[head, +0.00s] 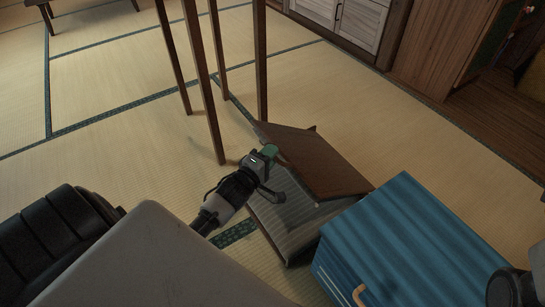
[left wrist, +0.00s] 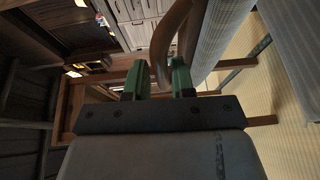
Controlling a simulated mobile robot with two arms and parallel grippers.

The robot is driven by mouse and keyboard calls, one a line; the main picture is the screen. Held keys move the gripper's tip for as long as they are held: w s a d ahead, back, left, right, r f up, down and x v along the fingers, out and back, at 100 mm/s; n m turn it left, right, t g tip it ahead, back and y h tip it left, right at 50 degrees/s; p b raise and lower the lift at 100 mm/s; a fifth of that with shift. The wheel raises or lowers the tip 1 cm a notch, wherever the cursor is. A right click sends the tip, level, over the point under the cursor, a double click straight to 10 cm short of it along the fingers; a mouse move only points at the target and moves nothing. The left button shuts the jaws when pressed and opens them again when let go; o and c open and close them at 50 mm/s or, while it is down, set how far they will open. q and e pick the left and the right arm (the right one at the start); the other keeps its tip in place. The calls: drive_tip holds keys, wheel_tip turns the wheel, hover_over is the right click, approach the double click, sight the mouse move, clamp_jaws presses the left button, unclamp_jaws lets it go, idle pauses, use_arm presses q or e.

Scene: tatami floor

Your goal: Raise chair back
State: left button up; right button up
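The chair is a low floor chair with a brown wooden back panel (head: 315,160) slanting over a grey striped cushion part (head: 290,222). It sits on the tatami in the middle of the head view. My left gripper (head: 270,152) is at the panel's upper left edge. In the left wrist view, the green fingers of my left gripper (left wrist: 160,80) stand apart, with a curved brown wooden part (left wrist: 186,38) of the chair at or just beyond the gap. I cannot tell whether they touch it. My right gripper does not show.
A blue ribbed box (head: 400,235) with a copper handle stands close to the chair's right. Tall thin wooden legs (head: 203,85) rise just behind the chair. White cabinet doors (head: 350,20) and a wooden cabinet (head: 440,45) stand at the back. Open tatami (head: 110,75) lies at left.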

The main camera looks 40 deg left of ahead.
use_arm(q)
drive_tip(key=shift+w, duration=0.65)
drive_tip(key=c, duration=0.4)
clamp_jaws()
drive_tip(key=shift+r, duration=0.1)
